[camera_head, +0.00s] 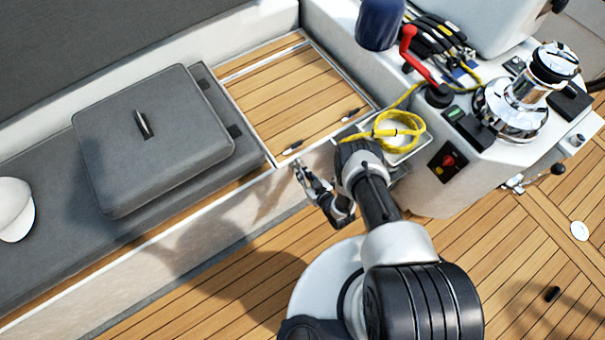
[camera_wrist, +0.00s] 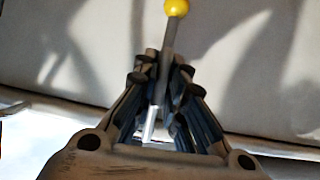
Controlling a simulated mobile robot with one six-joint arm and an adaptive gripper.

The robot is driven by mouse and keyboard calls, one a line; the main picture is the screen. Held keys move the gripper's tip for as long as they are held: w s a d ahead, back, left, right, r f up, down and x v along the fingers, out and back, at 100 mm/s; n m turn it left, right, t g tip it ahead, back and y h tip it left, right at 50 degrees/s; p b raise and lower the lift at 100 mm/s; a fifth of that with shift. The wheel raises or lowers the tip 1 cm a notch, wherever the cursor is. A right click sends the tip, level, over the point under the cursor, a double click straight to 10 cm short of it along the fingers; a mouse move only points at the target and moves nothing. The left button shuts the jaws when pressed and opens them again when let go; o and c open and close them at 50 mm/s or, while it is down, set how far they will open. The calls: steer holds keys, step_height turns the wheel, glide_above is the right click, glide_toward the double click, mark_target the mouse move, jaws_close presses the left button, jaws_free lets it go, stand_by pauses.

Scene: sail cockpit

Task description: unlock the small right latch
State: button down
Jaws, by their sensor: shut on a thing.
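My gripper (camera_head: 300,167) is at the pale front wall of the bench, just below the front edge of the teak seat panel. In the wrist view, my gripper (camera_wrist: 163,72) is shut on a thin grey lever (camera_wrist: 169,38) with a yellow ball knob (camera_wrist: 176,7). The knob sticks out beyond the fingertips. I cannot tell whether this lever is the latch. Two small dark fittings lie along the teak panel's front edge, a left one (camera_head: 292,148) close to my gripper and a right one (camera_head: 351,113).
A grey cushion (camera_head: 150,140) lies on the bench to the left. On the right, a coiled yellow rope (camera_head: 422,128) hangs over an open bin beside the console with a chrome winch (camera_head: 510,105). A red handle (camera_head: 408,45) stands behind it. Teak floor (camera_head: 190,300) is open in front.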

steer(key=shift+s+a+n+h, duration=0.1)
steer(key=shift+n+h, duration=0.2)
steer(key=shift+n, duration=0.4)
steer(key=shift+n+t+h, duration=0.5)
steer(key=shift+n+t, duration=0.1)
steer(key=shift+n, duration=0.2)
steer(key=c, duration=1.7)
jaws_free()
steer(key=v, duration=1.2)
